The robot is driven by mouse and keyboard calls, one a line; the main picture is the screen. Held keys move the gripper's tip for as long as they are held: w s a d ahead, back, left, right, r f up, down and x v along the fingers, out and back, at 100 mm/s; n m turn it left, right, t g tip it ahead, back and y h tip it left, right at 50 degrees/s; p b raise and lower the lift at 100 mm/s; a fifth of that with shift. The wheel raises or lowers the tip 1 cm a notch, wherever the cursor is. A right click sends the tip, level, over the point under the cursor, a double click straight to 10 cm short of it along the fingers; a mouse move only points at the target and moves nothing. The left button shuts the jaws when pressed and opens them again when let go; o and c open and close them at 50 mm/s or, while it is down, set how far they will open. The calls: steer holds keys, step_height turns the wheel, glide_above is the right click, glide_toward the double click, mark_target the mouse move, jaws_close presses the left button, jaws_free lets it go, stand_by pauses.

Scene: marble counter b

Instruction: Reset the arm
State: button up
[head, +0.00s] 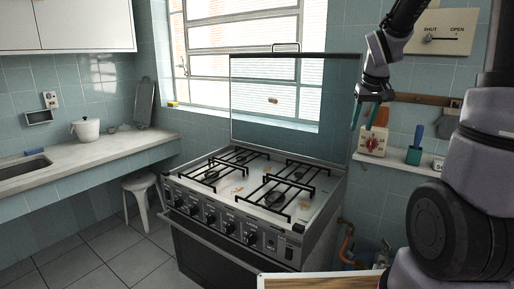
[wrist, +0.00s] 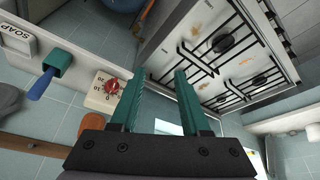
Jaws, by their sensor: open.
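My gripper (head: 369,114) has teal fingers and hangs from my arm at the upper right of the head view, in front of the tiled wall. In the wrist view my gripper (wrist: 157,88) is open, its two fingers apart with nothing between them. In the head view the fingers are just above and in front of a timer with a red dial (head: 372,142) on a small wall shelf. The timer also shows left of the fingers in the wrist view (wrist: 104,90). I cannot tell whether the fingers touch it.
A gas stove (head: 248,205) with a raised glass lid (head: 281,100) stands in the middle. A green holder (head: 415,155) with a blue handle is on the shelf (head: 399,164). A white pot (head: 86,129) is on the left counter (head: 110,150). A white stool (head: 140,184) stands below it.

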steer(key=s+a+r+m+t, duration=0.1)
steer(key=s+a+r, duration=0.1)
steer(key=s, duration=0.4)
steer(key=s+a+r+m+t+y, duration=0.1)
steer(key=s+a+r, duration=0.1)
steer(key=s+r, duration=0.3)
steer(key=s+a+r+m+t+y, duration=0.1)
steer(key=s+a+r, duration=0.2)
steer(key=s, duration=0.6)
steer(key=shift+r+m, duration=0.3)
steer(key=shift+r, duration=0.15)
